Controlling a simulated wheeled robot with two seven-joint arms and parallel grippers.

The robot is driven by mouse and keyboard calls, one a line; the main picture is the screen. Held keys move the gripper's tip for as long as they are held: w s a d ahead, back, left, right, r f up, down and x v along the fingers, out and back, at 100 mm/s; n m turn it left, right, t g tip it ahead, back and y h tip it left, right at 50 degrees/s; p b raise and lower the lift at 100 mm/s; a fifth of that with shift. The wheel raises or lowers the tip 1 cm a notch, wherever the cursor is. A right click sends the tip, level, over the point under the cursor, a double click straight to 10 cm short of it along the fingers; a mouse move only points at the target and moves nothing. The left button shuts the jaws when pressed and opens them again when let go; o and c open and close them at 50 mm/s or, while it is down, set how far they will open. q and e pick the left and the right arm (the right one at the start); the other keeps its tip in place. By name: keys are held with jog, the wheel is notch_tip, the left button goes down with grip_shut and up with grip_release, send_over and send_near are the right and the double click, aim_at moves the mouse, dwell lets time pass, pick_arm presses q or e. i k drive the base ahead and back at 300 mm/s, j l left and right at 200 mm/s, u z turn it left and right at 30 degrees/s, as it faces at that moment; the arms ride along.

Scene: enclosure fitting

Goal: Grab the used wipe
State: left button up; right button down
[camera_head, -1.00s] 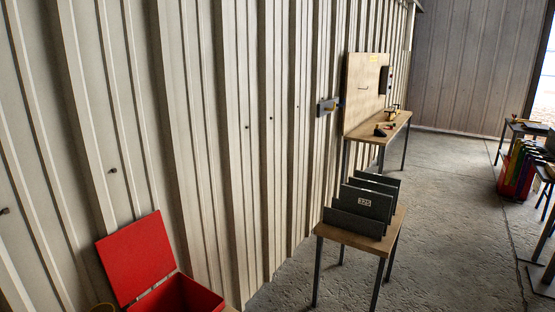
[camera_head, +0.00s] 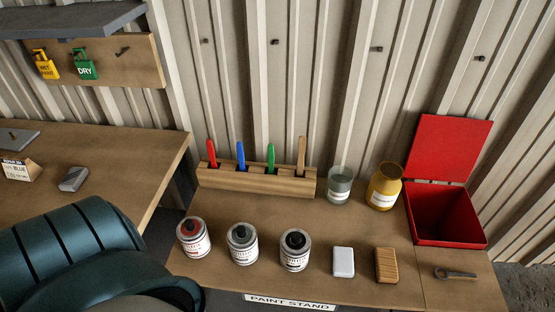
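I cannot tell for sure which thing is the used wipe. A small grey block or folded piece (camera_head: 73,178) lies on the left wooden table. A white rounded block (camera_head: 343,262) lies on the paint stand, beside a ribbed wooden block (camera_head: 386,265). A red bin (camera_head: 447,241) with its lid raised stands at the right end of the stand; no contents show inside it. A dark teal arm part of mine fills the lower left and hides part of the left table. Neither gripper shows.
The paint stand (camera_head: 300,221) holds several paint cans (camera_head: 242,246), a wooden rack (camera_head: 258,184) with coloured handles, a clear jar (camera_head: 339,187), a yellow jar (camera_head: 384,188) and a wrench-like tool (camera_head: 455,273). Yellow (camera_head: 46,68) and green (camera_head: 84,66) tags hang at upper left.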

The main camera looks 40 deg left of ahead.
aim_at(74, 178)
jog(key=u, duration=2.75)
jog(key=j+z, duration=0.15)
jog(key=z, duration=0.6)
jog(key=j+z, duration=0.4)
jog(key=j, duration=0.25)
jog(key=j+z, duration=0.4)
jog(key=j, duration=0.25)
jog(key=k+j, duration=0.1)
jog(key=j, duration=0.7)
jog(key=k+j+z, duration=0.1)
jog(key=j, duration=0.25)
jog(key=k+j, duration=0.15)
jog(key=j, duration=0.25)
